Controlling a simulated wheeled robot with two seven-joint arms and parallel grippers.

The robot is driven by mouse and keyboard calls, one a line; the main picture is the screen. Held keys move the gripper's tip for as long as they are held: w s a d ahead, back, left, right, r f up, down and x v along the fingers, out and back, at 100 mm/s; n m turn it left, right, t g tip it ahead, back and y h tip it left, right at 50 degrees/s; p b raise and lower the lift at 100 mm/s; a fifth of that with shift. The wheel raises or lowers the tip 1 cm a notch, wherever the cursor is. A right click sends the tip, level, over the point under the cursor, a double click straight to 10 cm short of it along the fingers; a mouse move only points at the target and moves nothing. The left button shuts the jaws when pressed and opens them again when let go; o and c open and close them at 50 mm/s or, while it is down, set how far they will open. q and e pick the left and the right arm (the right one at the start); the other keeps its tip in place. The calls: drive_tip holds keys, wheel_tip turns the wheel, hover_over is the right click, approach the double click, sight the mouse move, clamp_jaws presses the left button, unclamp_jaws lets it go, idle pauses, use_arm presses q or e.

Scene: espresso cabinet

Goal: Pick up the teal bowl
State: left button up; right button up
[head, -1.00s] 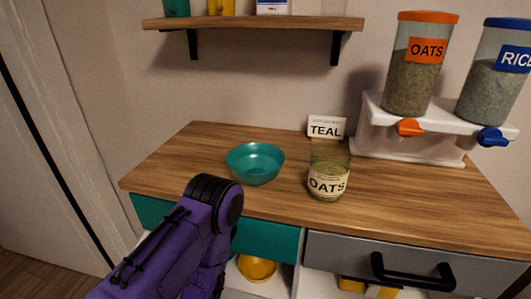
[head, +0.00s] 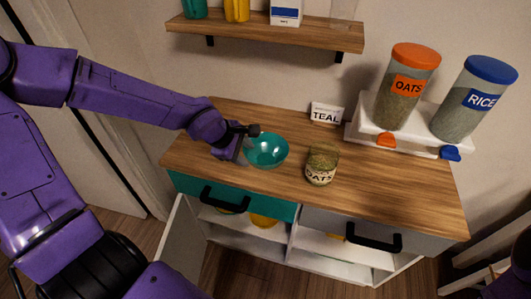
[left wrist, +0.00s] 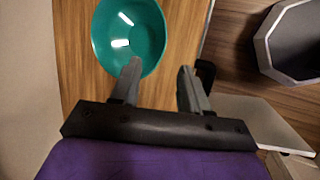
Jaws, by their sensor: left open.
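The teal bowl (head: 268,150) stands upright and empty on the wooden counter, left of the oats jar. In the left wrist view the bowl (left wrist: 128,30) is at the top, just beyond the fingers. My left gripper (head: 250,143) is open at the bowl's left side. In the left wrist view the gripper (left wrist: 160,68) has one fingertip overlapping the near rim of the bowl and the other to the right of it, over the counter. I cannot tell whether the finger touches the bowl. My right gripper is out of view.
A glass oats jar (head: 321,164) stands right of the bowl. A TEAL card (head: 326,114) stands behind. A dispenser stand (head: 400,140) with oats and rice is at the back right. A shelf (head: 270,33) hangs above. A white cabinet door (head: 184,240) stands open below.

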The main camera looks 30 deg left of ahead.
sight(259, 165)
use_arm(q)
drive_tip(key=b+x, duration=0.1)
drive_tip(key=x, duration=0.3)
drive_tip(key=shift+w+a+f+b, duration=0.1)
drive_tip(key=shift+f+b, duration=0.2)
drive_tip(key=x, duration=0.4)
drive_tip(key=shift+f, duration=0.3)
drive_tip(key=shift+w+d+f, duration=0.25)
drive_tip(key=shift+w+f, duration=0.1)
drive_tip(key=shift+s+r, duration=0.1)
drive_tip(key=shift+c, duration=1.2)
clamp_jaws()
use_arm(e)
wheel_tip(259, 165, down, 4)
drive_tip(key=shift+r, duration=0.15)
